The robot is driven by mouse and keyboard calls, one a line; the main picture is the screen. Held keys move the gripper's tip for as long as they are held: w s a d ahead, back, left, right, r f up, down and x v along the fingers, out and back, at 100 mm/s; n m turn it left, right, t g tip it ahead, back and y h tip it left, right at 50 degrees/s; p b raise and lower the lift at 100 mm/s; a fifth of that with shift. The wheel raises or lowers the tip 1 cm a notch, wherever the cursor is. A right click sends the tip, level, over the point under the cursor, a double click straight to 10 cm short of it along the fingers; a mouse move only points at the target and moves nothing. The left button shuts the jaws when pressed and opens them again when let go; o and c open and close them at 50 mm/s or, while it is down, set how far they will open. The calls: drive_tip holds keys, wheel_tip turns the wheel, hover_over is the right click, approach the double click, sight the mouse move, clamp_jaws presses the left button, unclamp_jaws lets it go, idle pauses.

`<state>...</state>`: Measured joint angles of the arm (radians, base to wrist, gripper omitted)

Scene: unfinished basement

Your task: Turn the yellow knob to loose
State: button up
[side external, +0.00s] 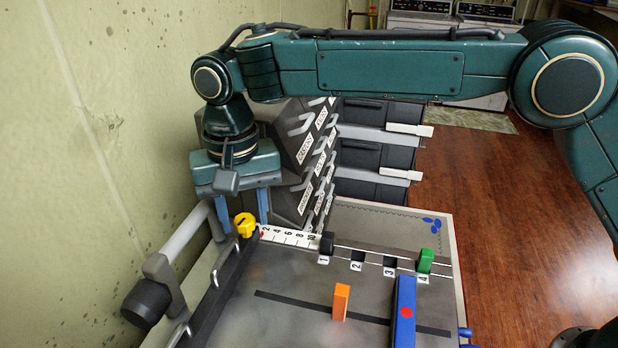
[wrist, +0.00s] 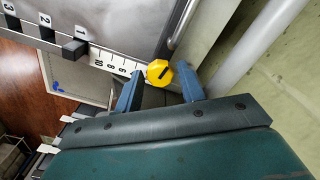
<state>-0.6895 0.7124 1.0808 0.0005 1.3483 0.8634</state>
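The yellow knob (side external: 245,225) sits at the left end of a white scale strip, on the panel's far left corner. A dark line marks its face. In the wrist view the yellow knob (wrist: 159,73) lies between the tips of my gripper's two blue fingers (wrist: 160,76), with a small gap on each side. My gripper (side external: 243,216) is open and points down, with one finger on each side of the knob in the side view. Whether the fingertips reach down alongside the knob is hard to tell. No "loose" label is readable.
The numbered scale strip (side external: 288,238) runs right from the knob to a black slider (side external: 327,243). A grey rail (side external: 185,235) and the wall are close on the left.

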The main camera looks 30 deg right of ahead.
sight(244, 218)
drive_tip(key=c, duration=0.7)
drive_tip(key=shift+n, duration=3)
drive_tip(key=shift+r, duration=0.1)
drive_tip(key=o, duration=0.7)
wheel_tip(244, 218, up, 14)
